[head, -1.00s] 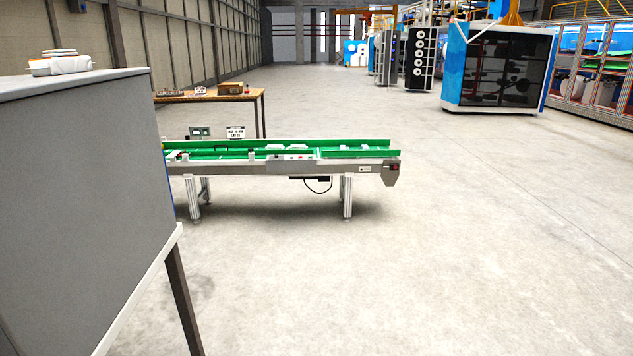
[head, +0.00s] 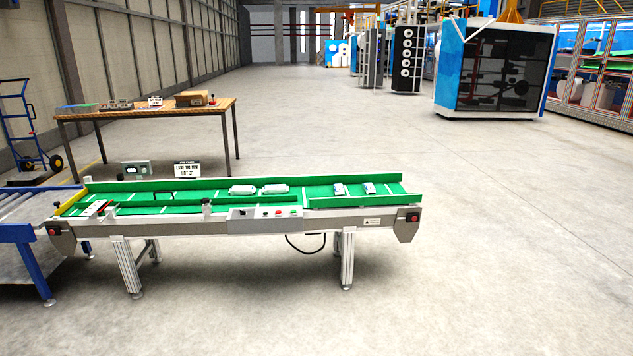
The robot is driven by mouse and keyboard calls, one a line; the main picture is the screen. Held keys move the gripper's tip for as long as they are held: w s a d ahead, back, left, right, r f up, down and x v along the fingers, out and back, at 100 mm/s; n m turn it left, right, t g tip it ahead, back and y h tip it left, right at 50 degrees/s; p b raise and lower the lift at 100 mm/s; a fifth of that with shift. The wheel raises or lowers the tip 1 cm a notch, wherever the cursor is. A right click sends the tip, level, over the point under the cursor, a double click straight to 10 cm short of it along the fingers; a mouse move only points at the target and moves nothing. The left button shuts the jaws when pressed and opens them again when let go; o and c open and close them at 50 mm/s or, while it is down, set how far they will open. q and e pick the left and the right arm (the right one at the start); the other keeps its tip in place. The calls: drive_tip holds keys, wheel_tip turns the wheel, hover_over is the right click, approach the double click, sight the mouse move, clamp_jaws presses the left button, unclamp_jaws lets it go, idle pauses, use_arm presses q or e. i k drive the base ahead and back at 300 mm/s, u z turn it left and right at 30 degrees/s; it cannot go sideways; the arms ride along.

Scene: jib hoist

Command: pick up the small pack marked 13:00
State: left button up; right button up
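Several small pale packs lie on the green belt of a conveyor (head: 265,214) in the middle of the head view. Two packs are near the belt's middle, one pack (head: 243,189) left of another pack (head: 276,188). Two smaller-looking packs, one (head: 340,189) and another (head: 370,187), lie further right. A red and white item (head: 95,208) is at the belt's left end. No 13:00 marking can be read on any of them from here. Neither of my grippers is in view.
A sign reading LOT 21 (head: 187,169) and a small display (head: 136,169) stand behind the conveyor. A roller table (head: 22,232) joins its left end. A wooden table (head: 140,110) and a blue hand truck (head: 22,125) are beyond. The floor in front and right is clear.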

sight(338, 189)
drive_tip(key=z, duration=0.2)
drive_tip(key=i, duration=2.55)
drive_tip(key=z, duration=0.2)
